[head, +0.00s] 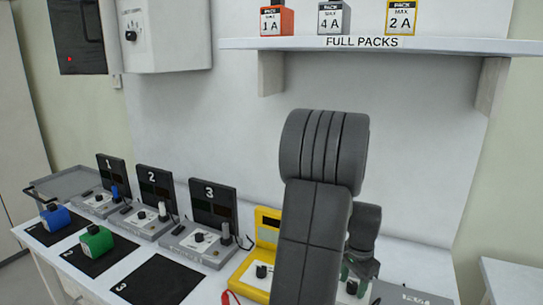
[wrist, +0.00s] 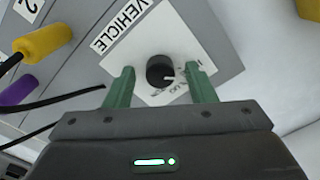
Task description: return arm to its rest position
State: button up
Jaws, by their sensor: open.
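My arm (head: 318,220) rises in the front middle of the head view and hides part of the bench. My gripper (wrist: 160,72) is open, with its two green fingers apart and nothing held. The fingers are on either side of a black knob (wrist: 160,70) on a white plate of a grey unit labelled VEHICLE (wrist: 120,27). I cannot tell whether they touch the knob. In the head view the gripper is low behind my arm, mostly hidden.
A shelf (head: 400,44) marked FULL PACKS with three packs overhangs the bench. Three numbered chargers (head: 205,235), a yellow meter (head: 255,268), blue (head: 55,217) and green (head: 96,241) packs stand left. Yellow (wrist: 42,42) and purple (wrist: 18,90) plugs with cables lie near my gripper.

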jog(key=m, duration=0.3)
jog(key=shift+m, duration=0.4)
notch_tip(320, 180, up, 13)
jog(key=shift+s+r, duration=0.15)
jog(key=shift+r, duration=0.05)
